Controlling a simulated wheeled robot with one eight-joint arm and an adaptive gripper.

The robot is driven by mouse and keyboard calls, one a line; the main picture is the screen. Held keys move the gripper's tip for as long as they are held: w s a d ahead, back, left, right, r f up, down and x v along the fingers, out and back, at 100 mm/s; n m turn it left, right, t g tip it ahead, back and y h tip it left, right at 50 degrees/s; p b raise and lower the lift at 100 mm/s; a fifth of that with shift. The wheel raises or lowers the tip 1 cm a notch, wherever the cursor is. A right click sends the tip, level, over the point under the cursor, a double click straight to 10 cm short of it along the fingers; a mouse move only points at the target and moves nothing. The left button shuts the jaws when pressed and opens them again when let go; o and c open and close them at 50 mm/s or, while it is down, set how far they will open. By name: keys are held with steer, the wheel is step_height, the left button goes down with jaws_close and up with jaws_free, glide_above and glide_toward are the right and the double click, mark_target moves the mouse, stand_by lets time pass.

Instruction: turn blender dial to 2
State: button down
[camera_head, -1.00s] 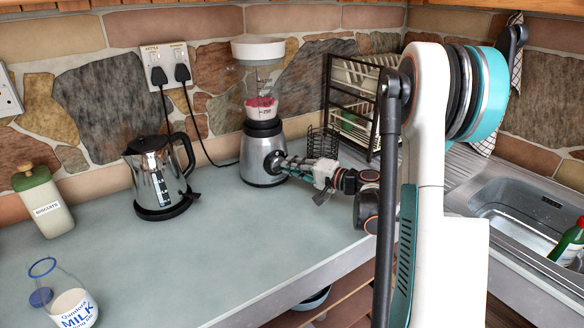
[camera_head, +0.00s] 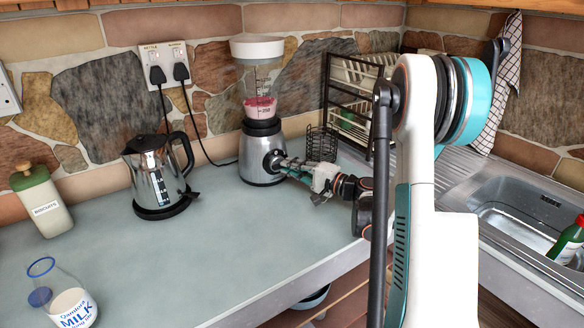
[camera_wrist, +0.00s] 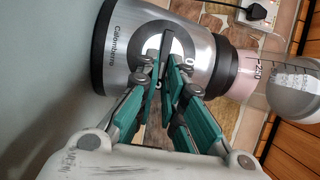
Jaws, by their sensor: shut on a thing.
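The blender (camera_head: 260,172) stands upright on the counter near the back wall, with a silver base and a clear jug (camera_head: 257,85) under a white lid. Pink contents (camera_head: 260,107) sit low in the jug. My gripper (camera_head: 285,164) is at the front right of the base. A "0" mark shows beside one finger. The fingers hide most of the dial, so its setting cannot be read.
A steel kettle (camera_head: 158,180) stands left of the blender. A black dish rack (camera_head: 352,100) and a small wire basket (camera_head: 321,145) are to its right. A biscuit jar (camera_head: 45,205) and milk bottle (camera_head: 70,300) are at left. The middle counter is clear.

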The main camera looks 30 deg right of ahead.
steer(key=c, duration=1.7)
jaws_free()
steer(key=v, duration=1.2)
steer(key=shift+f, duration=0.1)
